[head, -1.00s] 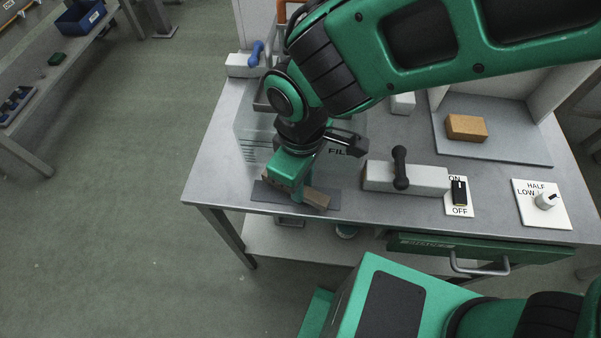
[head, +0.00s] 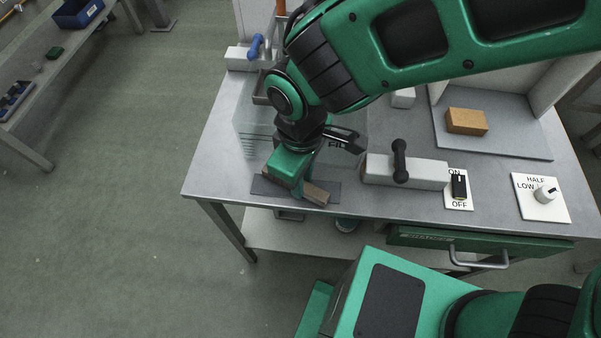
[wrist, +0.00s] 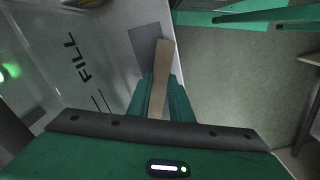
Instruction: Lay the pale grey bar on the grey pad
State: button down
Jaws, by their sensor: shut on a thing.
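The bar (head: 315,193) looks brownish-tan rather than pale grey in this light. My gripper (head: 298,184) is shut on it and points down at the front left of the bench. The bar also shows in the wrist view (wrist: 160,70), running forward from between the fingers (wrist: 158,98). The grey pad (head: 262,187) is a flat dark rectangle near the bench's front edge. The bar is over or on it, slanted across it; I cannot tell whether they touch. The pad also shows in the wrist view (wrist: 144,40), partly hidden by the bar.
A clear box marked FILL (head: 245,130) stands just behind the pad. A white block with a black handle (head: 425,174) is to the right, then an ON/OFF switch (head: 459,187) and a dial (head: 545,195). An orange-brown brick (head: 466,121) lies on a grey board (head: 510,145).

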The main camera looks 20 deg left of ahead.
jog(key=shift+f, duration=0.15)
jog(key=c, duration=1.5)
grip_release()
notch_tip(320, 180, up, 11)
jog(key=shift+f, duration=0.15)
